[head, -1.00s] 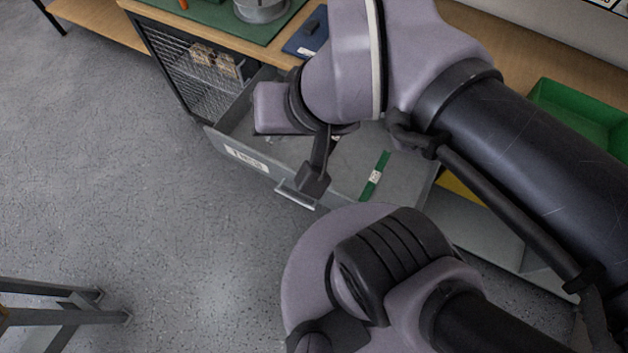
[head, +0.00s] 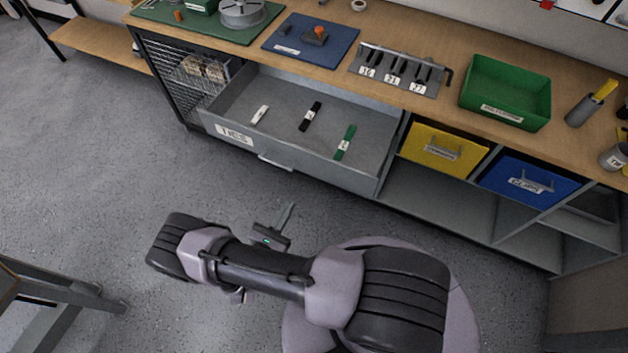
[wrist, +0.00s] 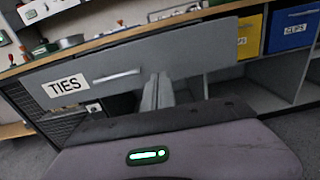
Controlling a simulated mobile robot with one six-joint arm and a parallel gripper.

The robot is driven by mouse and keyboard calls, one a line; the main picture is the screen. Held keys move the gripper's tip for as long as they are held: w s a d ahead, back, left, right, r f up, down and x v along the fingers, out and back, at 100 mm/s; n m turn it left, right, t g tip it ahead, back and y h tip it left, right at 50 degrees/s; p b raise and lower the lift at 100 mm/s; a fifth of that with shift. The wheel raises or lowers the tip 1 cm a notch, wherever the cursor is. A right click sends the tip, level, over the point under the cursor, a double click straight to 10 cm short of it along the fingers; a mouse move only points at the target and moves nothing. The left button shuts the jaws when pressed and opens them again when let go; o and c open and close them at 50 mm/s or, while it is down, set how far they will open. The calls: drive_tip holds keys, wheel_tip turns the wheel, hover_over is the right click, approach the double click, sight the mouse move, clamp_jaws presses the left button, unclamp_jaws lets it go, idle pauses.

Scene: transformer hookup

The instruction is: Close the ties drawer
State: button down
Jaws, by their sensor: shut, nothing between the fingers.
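The grey ties drawer (head: 300,160) stands pulled out under the workbench, its front labelled TIES and fitted with a bar handle (head: 277,163). In it lie a white, a black and a green tie bundle (head: 345,142), spaced apart. My gripper (head: 290,208) is shut and empty, in front of the drawer and apart from it in the head view. In the wrist view the drawer front (wrist: 135,68) fills the upper middle, with its handle just left of my gripper's fingers (wrist: 157,84).
A yellow bin (head: 441,150) and a blue CLIPS bin (head: 527,180) sit in the shelf right of the drawer. A wire-mesh cabinet (head: 185,80) is at its left. A grey metal frame (head: 60,290) stands at lower left. The floor before the drawer is clear.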

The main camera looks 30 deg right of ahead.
sight(313, 166)
drive_tip(key=x, duration=0.4)
drive_tip(key=b+x, duration=0.1)
drive_tip(key=x, duration=0.4)
drive_tip(key=b+x, duration=0.1)
drive_tip(key=x, duration=0.4)
drive_tip(key=shift+w+f, duration=0.2)
drive_tip(key=shift+f, duration=0.1)
